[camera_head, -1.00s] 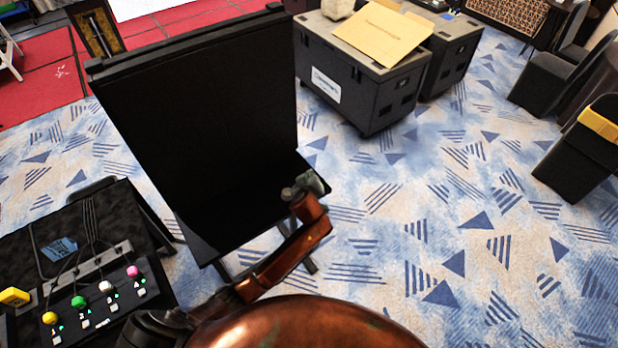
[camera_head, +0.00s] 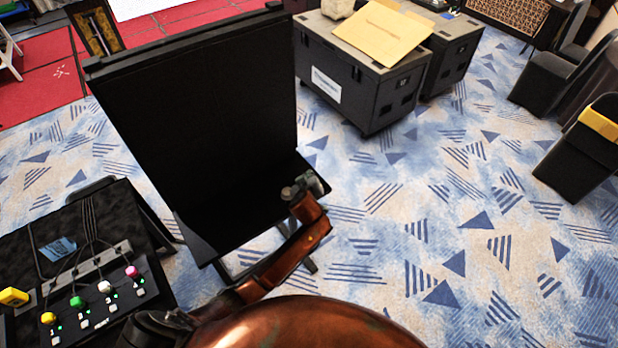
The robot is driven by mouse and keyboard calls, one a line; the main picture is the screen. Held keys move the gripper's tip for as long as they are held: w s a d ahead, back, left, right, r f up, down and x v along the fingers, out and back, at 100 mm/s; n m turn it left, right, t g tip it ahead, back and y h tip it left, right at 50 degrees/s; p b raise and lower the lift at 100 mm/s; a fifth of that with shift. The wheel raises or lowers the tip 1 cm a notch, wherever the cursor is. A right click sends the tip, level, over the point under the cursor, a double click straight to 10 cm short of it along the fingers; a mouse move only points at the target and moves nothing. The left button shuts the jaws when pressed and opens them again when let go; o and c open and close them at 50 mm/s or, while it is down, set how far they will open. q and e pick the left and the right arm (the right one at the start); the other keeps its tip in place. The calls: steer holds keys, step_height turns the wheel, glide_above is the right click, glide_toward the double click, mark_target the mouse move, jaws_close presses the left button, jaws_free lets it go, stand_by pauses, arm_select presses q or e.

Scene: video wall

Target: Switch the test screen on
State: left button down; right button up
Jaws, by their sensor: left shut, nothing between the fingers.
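A large black panel on a stand (camera_head: 195,130), which looks like the test screen, stands in the middle left with a dark face. At the lower left, a black control box (camera_head: 128,303) carries yellow, green (camera_head: 77,302), white (camera_head: 104,287) and pink (camera_head: 131,271) round knobs or buttons. Small green lights and white squares sit beside them. My left arm's copper links rise from the lower left to my left gripper (camera_head: 312,183), small and shut with nothing in it. It overlaps the panel's lower right corner in the picture; I cannot tell whether they touch. My right gripper is out of view.
The box sits on a black table (camera_head: 25,255) with cables, a blue card (camera_head: 58,249) and a yellow object (camera_head: 13,296). Dark cases (camera_head: 350,90) stand behind, with cardboard (camera_head: 383,32) on top. Chairs are at the right. The patterned carpet at right centre is clear.

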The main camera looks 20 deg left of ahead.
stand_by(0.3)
arm_select(q)
steer(key=shift+a+f, duration=0.1)
steer(key=shift+f, duration=0.2)
stand_by(0.3)
steer(key=shift+r, duration=0.1)
steer(key=shift+s+d+r+p, duration=0.1)
steer(key=shift+d+r+p, duration=0.1)
steer(key=shift+r+p, duration=0.45)
steer(key=shift+r, duration=0.15)
steer(key=r+p, duration=0.2)
steer(key=r, duration=0.1)
steer(key=s+d+r+p, duration=0.1)
steer(key=p, duration=0.1)
steer(key=shift+d+r, duration=0.1)
steer(key=shift+r, duration=0.25)
steer(key=shift+f, duration=0.1)
